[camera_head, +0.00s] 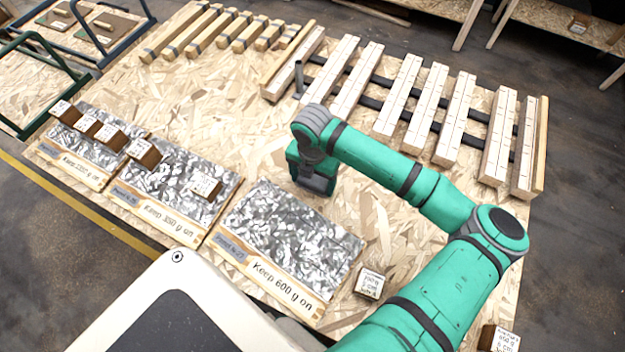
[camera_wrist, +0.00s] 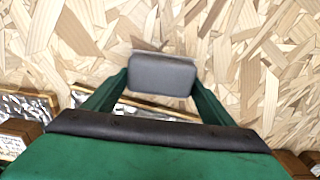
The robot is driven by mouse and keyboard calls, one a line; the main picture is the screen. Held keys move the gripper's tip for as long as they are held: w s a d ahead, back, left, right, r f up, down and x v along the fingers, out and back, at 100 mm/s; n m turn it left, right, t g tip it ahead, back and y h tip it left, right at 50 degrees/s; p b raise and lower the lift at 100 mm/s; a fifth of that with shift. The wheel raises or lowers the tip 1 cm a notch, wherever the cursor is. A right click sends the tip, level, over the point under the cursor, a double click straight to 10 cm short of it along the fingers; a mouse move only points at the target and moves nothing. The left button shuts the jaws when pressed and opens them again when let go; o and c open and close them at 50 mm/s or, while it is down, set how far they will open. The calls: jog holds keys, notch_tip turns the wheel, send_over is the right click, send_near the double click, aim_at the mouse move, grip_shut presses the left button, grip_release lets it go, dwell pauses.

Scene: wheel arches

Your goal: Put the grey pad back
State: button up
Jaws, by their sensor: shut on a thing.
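The grey pad (camera_wrist: 162,75) is a small rounded block held between the two green fingers of my gripper (camera_wrist: 160,92) in the wrist view. Chipboard shows behind and around it. In the head view my gripper (camera_head: 312,184) points down over the chipboard tabletop, just beyond the foil-covered panel marked "Keep 600 g on" (camera_head: 290,235). The pad is mostly hidden by the gripper there. I cannot tell whether the pad touches the board.
Two more foil panels, "Keep 350 g on" (camera_head: 172,190) and another (camera_head: 85,145), lie to the left with labelled blocks on them. A labelled block (camera_head: 370,283) stands right of the near panel. Pale slats (camera_head: 400,95) lie at the back. Chipboard is bare left of my gripper.

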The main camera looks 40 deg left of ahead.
aim_at(312, 181)
jog(key=shift+f, duration=0.15)
jog(key=o, duration=1.2)
notch_tip(312, 181, up, 12)
jog(key=shift+r, duration=0.2)
